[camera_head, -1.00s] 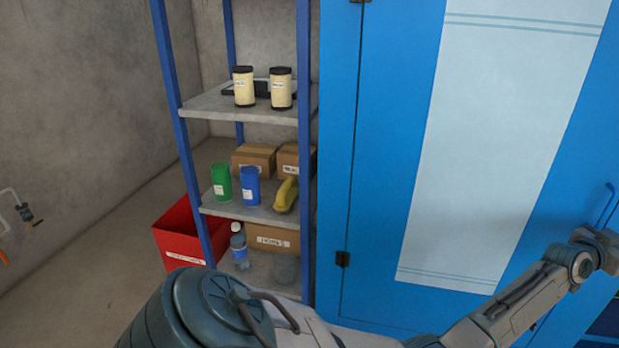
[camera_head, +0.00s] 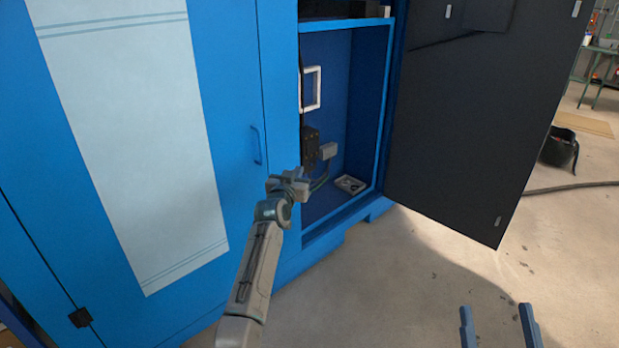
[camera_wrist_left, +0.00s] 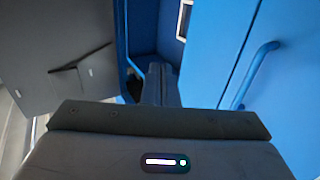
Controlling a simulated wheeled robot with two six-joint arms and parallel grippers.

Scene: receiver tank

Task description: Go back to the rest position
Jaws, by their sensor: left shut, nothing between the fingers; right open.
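My left arm reaches up from the lower middle of the head view. Its gripper (camera_head: 298,174) is in front of the open bay of the blue cabinet (camera_head: 225,60), near the bay's left edge. The left wrist view shows its dark fingers (camera_wrist_left: 160,84) together, with nothing visible between them. I cannot tell whether they touch the cabinet. My right gripper (camera_head: 497,312) shows at the bottom right as two blue fingers, wide apart and empty, above the concrete floor.
A dark cabinet door (camera_head: 470,110) stands open right of the bay. A blue door handle (camera_head: 256,145) is left of the left gripper. A black bucket (camera_head: 558,148) and a dark hose (camera_head: 575,187) are on the floor at right. Floor below the open door is clear.

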